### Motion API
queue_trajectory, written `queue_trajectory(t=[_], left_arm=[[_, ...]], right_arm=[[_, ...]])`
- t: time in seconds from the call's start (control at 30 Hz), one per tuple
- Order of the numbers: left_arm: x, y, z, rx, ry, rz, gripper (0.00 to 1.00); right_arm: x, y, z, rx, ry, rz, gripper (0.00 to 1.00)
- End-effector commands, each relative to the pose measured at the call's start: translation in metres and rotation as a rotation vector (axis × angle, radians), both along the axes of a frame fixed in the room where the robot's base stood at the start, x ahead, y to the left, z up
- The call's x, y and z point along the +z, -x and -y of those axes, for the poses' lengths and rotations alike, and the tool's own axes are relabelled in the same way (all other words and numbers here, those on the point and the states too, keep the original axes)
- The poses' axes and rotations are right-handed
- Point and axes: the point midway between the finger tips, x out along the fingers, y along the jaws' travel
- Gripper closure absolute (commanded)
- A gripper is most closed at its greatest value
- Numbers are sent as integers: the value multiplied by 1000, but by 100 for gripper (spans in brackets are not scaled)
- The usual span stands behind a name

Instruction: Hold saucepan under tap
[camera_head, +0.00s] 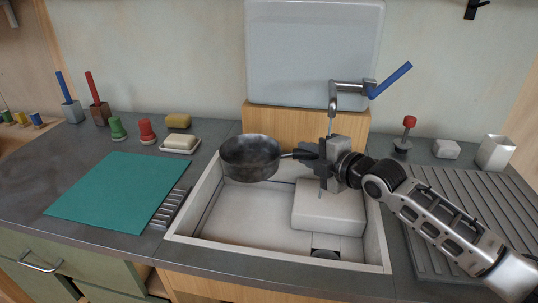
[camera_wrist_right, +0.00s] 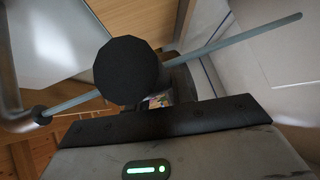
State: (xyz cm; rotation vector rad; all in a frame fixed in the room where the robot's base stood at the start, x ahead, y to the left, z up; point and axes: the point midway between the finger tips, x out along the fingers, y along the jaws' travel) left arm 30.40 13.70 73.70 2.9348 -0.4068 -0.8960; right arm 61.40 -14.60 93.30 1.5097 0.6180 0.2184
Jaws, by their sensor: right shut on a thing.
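The dark saucepan (camera_head: 250,158) is roughly level over the back left of the white sink (camera_head: 230,225). Its black handle points right, and my right gripper (camera_head: 314,155) is shut on it. The handle's round end (camera_wrist_right: 128,70) fills much of the right wrist view. The metal tap (camera_head: 333,98), with a blue lever (camera_head: 391,80), stands behind the sink. Its spout is above my right gripper, to the right of the pan's bowl. A thin pale streak, seemingly running water (camera_wrist_right: 225,40), comes from the spout and passes beside the handle, outside the bowl. My left gripper is out of view.
A pale block (camera_head: 328,212) sits in the sink below my right gripper. A teal mat (camera_head: 120,190) and a soap dish (camera_head: 180,145) are left of the sink. A ribbed drainer (camera_head: 470,200) and a white cup (camera_head: 496,152) are right.

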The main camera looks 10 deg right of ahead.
Motion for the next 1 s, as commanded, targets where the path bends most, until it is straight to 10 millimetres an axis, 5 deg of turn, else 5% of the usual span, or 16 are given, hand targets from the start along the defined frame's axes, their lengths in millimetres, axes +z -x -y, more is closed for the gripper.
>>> queue_trajectory(t=[1.0], left_arm=[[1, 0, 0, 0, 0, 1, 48]], right_arm=[[3, -6, -4, 1, -3, 4, 100]])
